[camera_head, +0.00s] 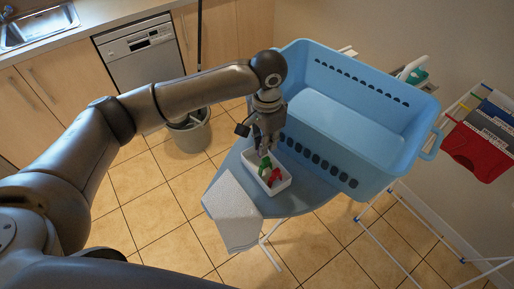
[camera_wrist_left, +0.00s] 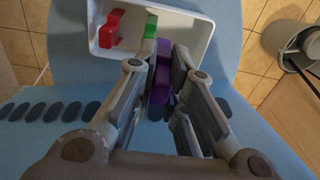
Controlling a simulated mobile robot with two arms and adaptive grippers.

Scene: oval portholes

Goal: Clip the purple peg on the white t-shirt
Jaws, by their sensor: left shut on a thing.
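My left gripper (camera_head: 262,147) is over the white tray (camera_head: 284,184), at its back edge. In the left wrist view the gripper (camera_wrist_left: 163,62) is shut on the purple peg (camera_wrist_left: 161,82), which sits between its fingers. A green peg (camera_head: 264,165) and a red peg (camera_head: 274,177) lie in the tray; the red peg also shows in the left wrist view (camera_wrist_left: 110,28). A folded white cloth (camera_head: 236,207) lies over the board's front left edge; I cannot tell whether it is a t-shirt. My right gripper is not in view.
The tray stands on a blue board (camera_head: 305,197) beside a large blue basket (camera_head: 350,115). A drying rack (camera_head: 425,225) at the right carries a red garment (camera_head: 478,150) and dark ones (camera_head: 488,122). A grey bucket (camera_head: 190,132) stands on the floor behind the arm.

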